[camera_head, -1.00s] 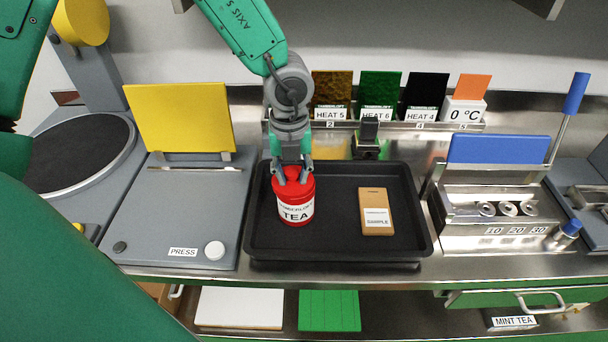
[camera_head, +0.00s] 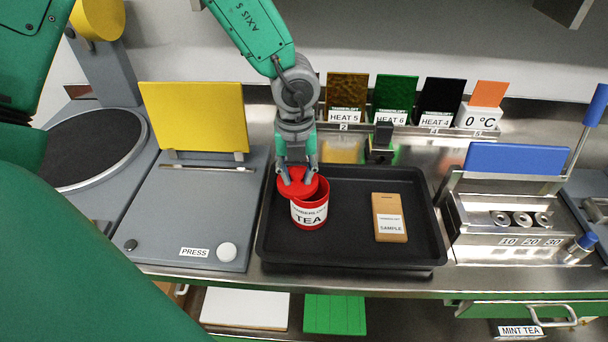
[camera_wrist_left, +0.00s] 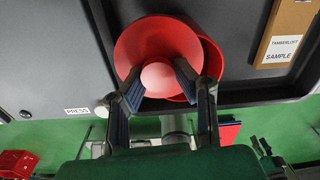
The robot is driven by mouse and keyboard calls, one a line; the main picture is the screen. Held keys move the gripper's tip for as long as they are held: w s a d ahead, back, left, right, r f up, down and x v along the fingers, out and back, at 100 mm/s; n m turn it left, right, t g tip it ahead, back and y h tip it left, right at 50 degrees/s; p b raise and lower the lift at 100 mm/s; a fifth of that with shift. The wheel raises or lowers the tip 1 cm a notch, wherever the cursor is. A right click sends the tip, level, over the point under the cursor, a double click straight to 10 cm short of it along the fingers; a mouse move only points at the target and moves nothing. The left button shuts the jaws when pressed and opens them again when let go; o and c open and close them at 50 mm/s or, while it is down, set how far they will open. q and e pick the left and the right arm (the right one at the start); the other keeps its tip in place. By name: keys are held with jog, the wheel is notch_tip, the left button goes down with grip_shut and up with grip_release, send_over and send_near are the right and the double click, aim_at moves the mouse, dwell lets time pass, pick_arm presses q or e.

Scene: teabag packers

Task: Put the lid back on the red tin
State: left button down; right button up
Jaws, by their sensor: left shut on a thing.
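The red tin (camera_head: 310,213) with a white TEA label stands upright at the left of the black tray (camera_head: 350,258). Its mouth is partly uncovered on the right. My left gripper (camera_head: 297,170) is shut on the knob of the red lid (camera_head: 297,187). The lid is off to the left of the tin's mouth and overlaps part of it. In the left wrist view, my left gripper (camera_wrist_left: 160,80) pinches the knob, and the lid (camera_wrist_left: 150,40) hides much of the tin (camera_wrist_left: 212,62). I cannot tell whether lid and rim touch. My right gripper is out of view.
A tan SAMPLE packet (camera_head: 389,218) lies in the tray to the right of the tin. A grey press (camera_head: 195,215) with a yellow plate (camera_head: 195,118) stands left. A steel unit with a blue plate (camera_head: 520,158) stands right. The tray's middle is free.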

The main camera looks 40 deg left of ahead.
aim_at(309, 187)
pick_arm(q)
jog(key=shift+a, duration=0.25)
jog(key=shift+d+r, duration=0.1)
jog(key=shift+d, duration=1)
jog(key=shift+d+r, duration=0.15)
jog(key=shift+d, duration=0.35)
jog(key=shift+a, duration=0.55)
jog(key=shift+d, duration=0.65)
jog(key=shift+d+r, duration=0.1)
jog(key=shift+d, duration=0.6)
jog(key=shift+a, duration=0.4)
jog(key=shift+d, duration=0.6)
jog(key=shift+a+f+p, duration=0.25)
jog(key=shift+a+p, duration=0.1)
jog(key=shift+a, duration=0.65)
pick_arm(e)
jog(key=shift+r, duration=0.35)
pick_arm(q)
jog(key=shift+d, duration=0.15)
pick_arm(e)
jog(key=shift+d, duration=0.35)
